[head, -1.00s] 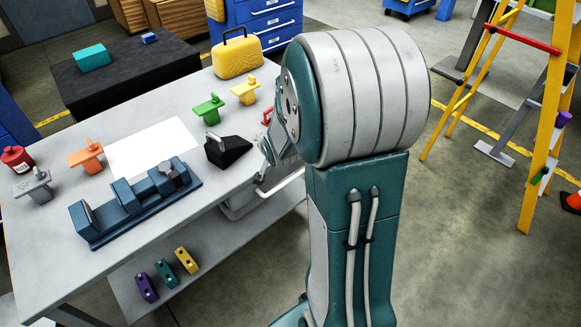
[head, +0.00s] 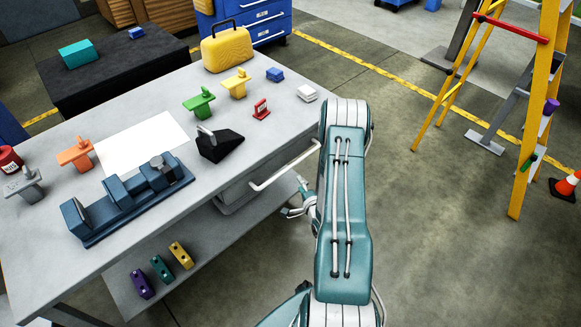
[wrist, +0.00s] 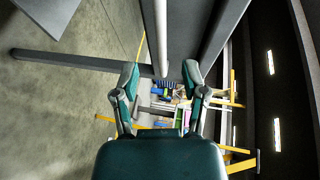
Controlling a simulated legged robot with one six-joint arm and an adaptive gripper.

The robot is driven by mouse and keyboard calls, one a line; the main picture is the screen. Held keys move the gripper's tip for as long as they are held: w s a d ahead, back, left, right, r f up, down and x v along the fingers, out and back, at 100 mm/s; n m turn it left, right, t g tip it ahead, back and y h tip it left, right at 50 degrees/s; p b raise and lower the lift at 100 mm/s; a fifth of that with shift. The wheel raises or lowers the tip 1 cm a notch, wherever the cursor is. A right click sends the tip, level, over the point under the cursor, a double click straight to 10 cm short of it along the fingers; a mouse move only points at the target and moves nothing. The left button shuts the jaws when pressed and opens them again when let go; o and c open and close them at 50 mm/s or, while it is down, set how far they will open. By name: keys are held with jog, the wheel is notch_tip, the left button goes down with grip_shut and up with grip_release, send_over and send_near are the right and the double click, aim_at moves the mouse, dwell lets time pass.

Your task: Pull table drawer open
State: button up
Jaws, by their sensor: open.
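The table drawer (head: 238,193) hangs under the right end of the grey tabletop (head: 60,250). Its pale bar handle (head: 285,168) runs along the drawer front in the head view. My gripper (head: 300,208) is just below and right of the handle, partly hidden by my arm. In the wrist view, the fingers of my gripper (wrist: 161,76) are spread with nothing held. The handle (wrist: 153,35) runs down from the top edge, and its lower end appears between the fingertips. The dark drawer front (wrist: 192,30) is beside it. I cannot tell whether a finger touches the handle.
The tabletop carries a blue jig (head: 130,195), a black wedge block (head: 220,145), a yellow case (head: 230,47) and several coloured parts. Small blocks lie on the lower shelf (head: 205,245). A yellow ladder (head: 535,120) stands at the right. The floor between is clear.

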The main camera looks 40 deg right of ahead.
aim_at(290, 165)
jog(key=x, duration=1)
jog(key=shift+w+d, duration=0.2)
jog(key=shift+w, duration=0.15)
jog(key=shift+c, duration=0.4)
grip_shut()
